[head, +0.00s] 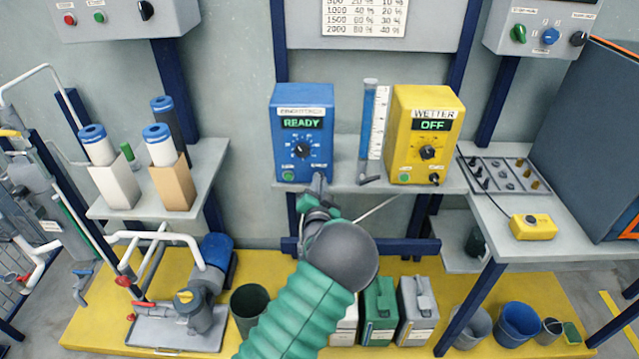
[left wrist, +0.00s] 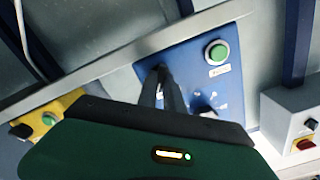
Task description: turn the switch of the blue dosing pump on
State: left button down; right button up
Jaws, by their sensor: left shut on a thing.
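The blue dosing pump (head: 276,140) stands on the shelf in the middle of the head view. Its green display (head: 303,123) reads READY. Below it are a black knob (head: 302,150) and a green button (head: 288,175); this button also shows in the left wrist view (left wrist: 217,52). My left gripper (head: 319,180) is at the lower right corner of the pump's front. In the left wrist view its fingers (left wrist: 161,76) are shut on the switch at the blue panel. The fingers hide most of the switch, so its angle cannot be read. My right gripper is not in view.
Left are cartridges in holders (head: 115,185). Right is a table with a tray of small parts (head: 505,165) and a yellow button box (head: 533,227).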

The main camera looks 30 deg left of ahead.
pick_arm(q)
jog(key=c, duration=1.7)
grip_release()
jog(key=shift+w+r, duration=0.25)
jog(key=shift+r, duration=0.1)
jog(key=shift+o, duration=1.1)
jog(key=shift+f, duration=0.2)
jog(key=p+v, duration=0.1)
jog(key=v, duration=1.6)
jog(key=shift+p, duration=0.4)
jog(key=shift+a+f, duration=0.1)
jog(key=shift+f, duration=0.1)
